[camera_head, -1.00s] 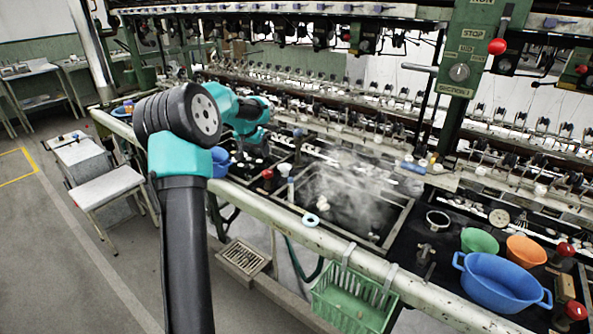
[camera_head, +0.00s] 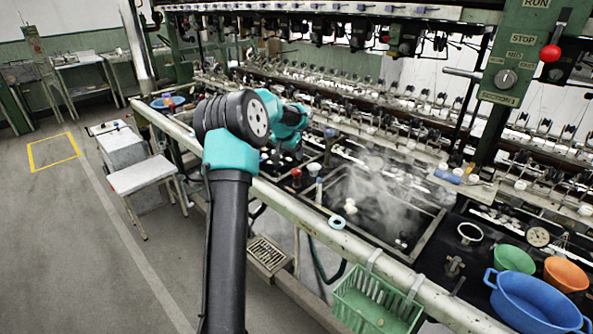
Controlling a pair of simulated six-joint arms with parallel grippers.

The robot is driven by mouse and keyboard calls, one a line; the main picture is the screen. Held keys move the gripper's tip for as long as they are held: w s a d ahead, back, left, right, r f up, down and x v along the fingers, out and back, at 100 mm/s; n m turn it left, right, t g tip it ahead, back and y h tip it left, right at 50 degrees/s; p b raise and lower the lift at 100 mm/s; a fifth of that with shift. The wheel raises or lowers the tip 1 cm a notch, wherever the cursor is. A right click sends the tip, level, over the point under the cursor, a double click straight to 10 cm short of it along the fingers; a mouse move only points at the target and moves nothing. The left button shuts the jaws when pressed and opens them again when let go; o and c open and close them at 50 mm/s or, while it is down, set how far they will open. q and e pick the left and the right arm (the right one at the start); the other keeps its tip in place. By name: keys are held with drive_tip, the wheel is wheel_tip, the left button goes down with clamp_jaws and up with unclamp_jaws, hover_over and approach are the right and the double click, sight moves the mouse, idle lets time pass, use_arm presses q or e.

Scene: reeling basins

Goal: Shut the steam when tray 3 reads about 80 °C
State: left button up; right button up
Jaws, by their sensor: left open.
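A basin (camera_head: 428,234) with a dark frame stands mid-bench, with steam rising over it and a few pale cocoons inside. I cannot tell which tray number it is. A round dial (camera_head: 538,237) lies on the black top at the right, too small to read. My left gripper (camera_head: 283,160) is over the basin area left of the steam, beyond my teal elbow. It is open, its fingers small and partly hidden by my arm. My right gripper is out of view.
A green basket (camera_head: 375,305) hangs on the front rail. Blue (camera_head: 535,305), green (camera_head: 514,259) and orange (camera_head: 566,274) bowls stand at the right. A green post carries a red-knobbed lever (camera_head: 550,53).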

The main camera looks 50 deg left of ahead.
sight(297, 170)
use_arm(q)
drive_tip(key=x, duration=1.1)
drive_tip(key=shift+w+f, duration=0.15)
drive_tip(key=c, duration=0.9)
